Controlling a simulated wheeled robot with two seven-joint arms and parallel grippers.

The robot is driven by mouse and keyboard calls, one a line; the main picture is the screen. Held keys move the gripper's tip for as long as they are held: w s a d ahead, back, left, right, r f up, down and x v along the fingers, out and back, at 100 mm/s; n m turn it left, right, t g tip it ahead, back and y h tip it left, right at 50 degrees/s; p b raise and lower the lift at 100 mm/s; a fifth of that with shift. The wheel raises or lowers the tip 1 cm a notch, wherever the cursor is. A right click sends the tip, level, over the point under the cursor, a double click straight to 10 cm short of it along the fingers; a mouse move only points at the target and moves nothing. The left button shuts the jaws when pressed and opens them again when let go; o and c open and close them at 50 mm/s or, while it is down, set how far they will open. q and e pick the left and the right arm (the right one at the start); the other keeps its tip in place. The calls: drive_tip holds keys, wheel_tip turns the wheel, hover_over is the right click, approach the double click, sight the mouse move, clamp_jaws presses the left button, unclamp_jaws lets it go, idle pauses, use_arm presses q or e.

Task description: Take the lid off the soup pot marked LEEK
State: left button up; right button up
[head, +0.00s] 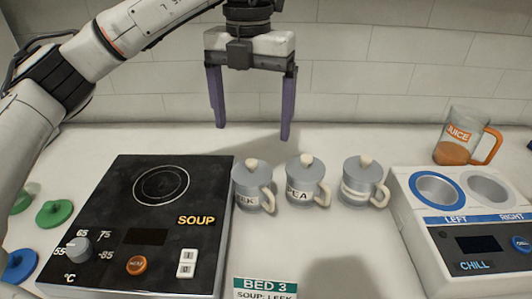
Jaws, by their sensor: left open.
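Three grey pots with handles and cream-knobbed lids stand in a row on the counter. The left pot (250,200) has a label partly turned away that seems to end in "EK", consistent with LEEK. Its lid (252,174) is on. The middle pot (303,196) reads PEA, and the right pot (359,194) has a label I cannot read; both are lidded. My left gripper (252,132) is open and empty, with its purple fingers pointing down, above and behind the left pot in the picture. My right gripper is not in view.
A black SOUP hotplate (160,225) stands left of the pots. A white CHILL unit (470,235) with two wells and an orange-handled JUICE jug (456,140) are at right. A BED 3 card (265,288) reading SOUP: LEEK is in front. Green lids (54,213) lie far left.

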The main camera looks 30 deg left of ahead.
sight(251, 163)
use_arm(q)
drive_tip(key=f, duration=0.2)
drive_tip(key=s+f, duration=0.1)
drive_tip(key=shift+f, duration=0.35)
drive_tip(key=shift+s+f, duration=0.1)
drive_tip(key=shift+f, duration=2.7)
drive_tip(key=c, duration=1.1)
